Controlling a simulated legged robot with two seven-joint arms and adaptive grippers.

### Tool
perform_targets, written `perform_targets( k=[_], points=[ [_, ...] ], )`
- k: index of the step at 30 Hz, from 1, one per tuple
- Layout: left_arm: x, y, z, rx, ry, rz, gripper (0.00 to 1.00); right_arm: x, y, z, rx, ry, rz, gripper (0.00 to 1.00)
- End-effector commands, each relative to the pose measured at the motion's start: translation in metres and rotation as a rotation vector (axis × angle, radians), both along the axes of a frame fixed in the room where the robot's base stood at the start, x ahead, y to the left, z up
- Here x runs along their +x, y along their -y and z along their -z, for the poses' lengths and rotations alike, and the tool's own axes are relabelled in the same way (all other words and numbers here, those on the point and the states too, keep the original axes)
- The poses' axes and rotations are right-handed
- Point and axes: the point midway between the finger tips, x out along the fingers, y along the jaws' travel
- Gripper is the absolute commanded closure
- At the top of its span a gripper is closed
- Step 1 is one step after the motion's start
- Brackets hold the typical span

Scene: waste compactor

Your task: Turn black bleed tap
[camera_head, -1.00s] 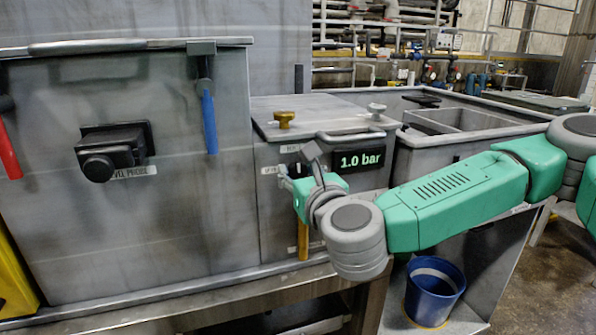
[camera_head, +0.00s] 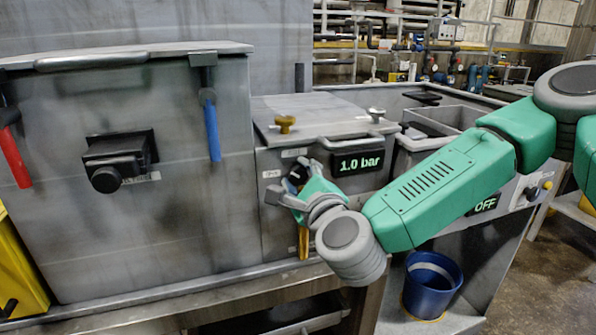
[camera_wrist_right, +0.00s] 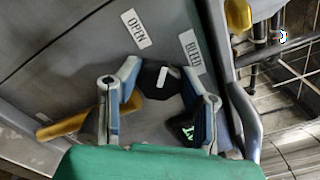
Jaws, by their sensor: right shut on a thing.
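The black bleed tap (camera_wrist_right: 157,80) is a dark round knob with a white mark, below the OPEN label (camera_wrist_right: 136,28) and BLEED label (camera_wrist_right: 191,52) in the right wrist view. My right gripper (camera_wrist_right: 160,88) has a finger on each side of the knob and is shut on it. In the head view my right gripper (camera_head: 287,189) is at the front of the grey cabinet, left of the 1.0 bar display (camera_head: 357,162), and largely hides the tap. My left gripper is not in view.
A brass knob (camera_head: 285,123) stands on the cabinet top. A yellow handle (camera_head: 303,243) hangs below my right gripper. A large grey box with red (camera_head: 14,158) and blue (camera_head: 211,131) handles stands left. A blue bucket (camera_head: 432,285) is below my arm.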

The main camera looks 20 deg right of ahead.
Motion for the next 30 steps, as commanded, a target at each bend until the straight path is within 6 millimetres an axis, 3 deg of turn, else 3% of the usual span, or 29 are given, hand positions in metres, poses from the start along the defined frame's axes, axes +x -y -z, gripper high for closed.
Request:
perform_targets(
  k=[15,30],
  points=[
    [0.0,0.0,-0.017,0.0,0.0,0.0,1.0,-0.001,-0.002,0.004,-0.425,0.008,-0.005,0.95],
    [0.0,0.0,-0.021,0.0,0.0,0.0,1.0,-0.001,-0.002,0.007,-0.567,0.009,-0.008,0.95]
  ],
)
